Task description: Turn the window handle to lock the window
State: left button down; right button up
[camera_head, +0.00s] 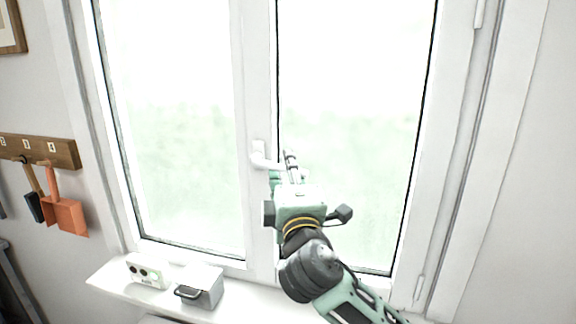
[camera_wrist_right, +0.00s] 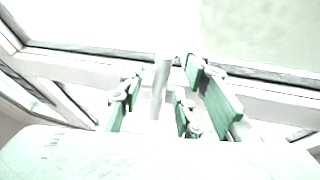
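The white window handle (camera_head: 262,156) sits on the middle post of the window (camera_head: 259,215). Its grip points roughly sideways to the right in the head view. My right gripper (camera_head: 287,168) is at the free end of the grip and partly hides it. In the right wrist view the handle's grip (camera_wrist_right: 161,88) runs between the green fingers of the right gripper (camera_wrist_right: 166,85). A gap shows on either side of it, so the fingers look open around it. My left gripper is not in view.
A sill (camera_head: 245,301) runs below the window, with a small white box (camera_head: 148,271) and a grey-white container with a dark handle (camera_head: 201,287) on it. A wooden rack (camera_head: 38,150) with an orange dustpan (camera_head: 65,214) hangs on the left wall.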

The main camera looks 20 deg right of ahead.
jog(key=shift+c, duration=0.4)
grip_shut()
